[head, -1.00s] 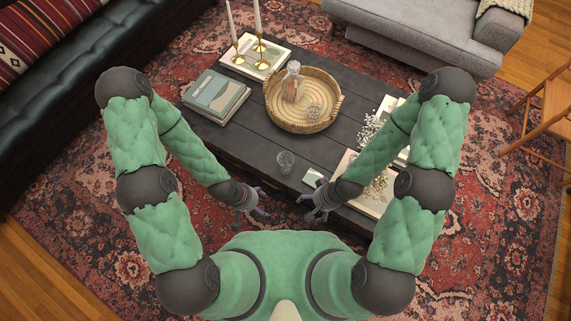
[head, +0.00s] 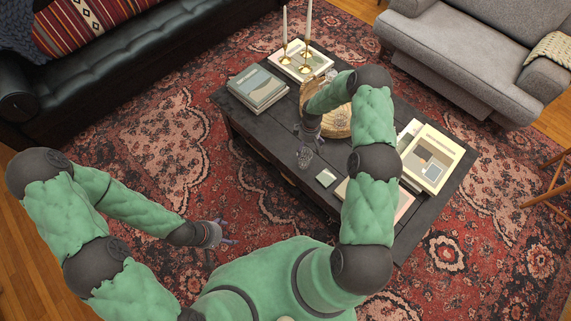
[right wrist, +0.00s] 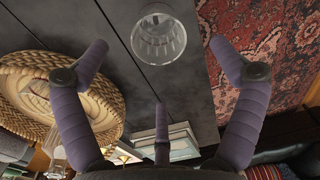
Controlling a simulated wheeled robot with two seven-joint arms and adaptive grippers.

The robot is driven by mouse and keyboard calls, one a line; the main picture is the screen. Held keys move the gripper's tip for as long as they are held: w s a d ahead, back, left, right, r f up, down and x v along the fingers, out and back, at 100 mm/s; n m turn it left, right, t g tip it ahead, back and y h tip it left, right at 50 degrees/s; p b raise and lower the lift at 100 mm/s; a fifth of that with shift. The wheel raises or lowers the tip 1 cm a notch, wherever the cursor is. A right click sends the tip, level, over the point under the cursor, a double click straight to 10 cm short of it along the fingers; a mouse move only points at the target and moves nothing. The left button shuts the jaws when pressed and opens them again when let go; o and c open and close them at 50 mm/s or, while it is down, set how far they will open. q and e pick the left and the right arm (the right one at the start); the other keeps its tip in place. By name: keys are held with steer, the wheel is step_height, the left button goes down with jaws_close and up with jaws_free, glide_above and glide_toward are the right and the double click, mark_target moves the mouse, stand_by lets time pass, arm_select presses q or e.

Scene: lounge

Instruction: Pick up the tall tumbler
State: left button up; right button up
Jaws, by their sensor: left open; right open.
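A clear glass tumbler (head: 304,157) stands near the front edge of the dark table. In the right wrist view the tumbler (right wrist: 158,35) is at the top middle, beyond the fingertips. My right gripper (head: 309,132) hangs over the table just behind the tumbler and looks apart from it. In the right wrist view the gripper (right wrist: 158,47) is open and empty, with its two side fingers spread to the left and right of the tumbler. My left gripper (head: 221,235) is open and empty over the rug, left of the table.
The round woven tray (head: 337,124) is partly hidden by my right arm. In the right wrist view a second glass (right wrist: 36,95) is inside the tray. Books (head: 258,90), candlesticks (head: 305,60), a small coaster-like square (head: 326,178) and frames (head: 433,160) also occupy the table.

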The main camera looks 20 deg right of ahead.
steer(key=b, duration=0.2)
glide_above(305, 157)
steer(key=s+a, duration=0.2)
step_height(305, 157, down, 6)
steer(key=r, duration=0.1)
steer(key=shift+s+d+f+b, duration=0.1)
steer(key=shift+f+b, duration=0.25)
steer(key=shift+f, duration=1.1)
steer(key=shift+s+d+f+b, duration=0.1)
steer(key=shift+f+b, duration=0.2)
steer(key=shift+f, duration=1.15)
steer(key=c, duration=1.5)
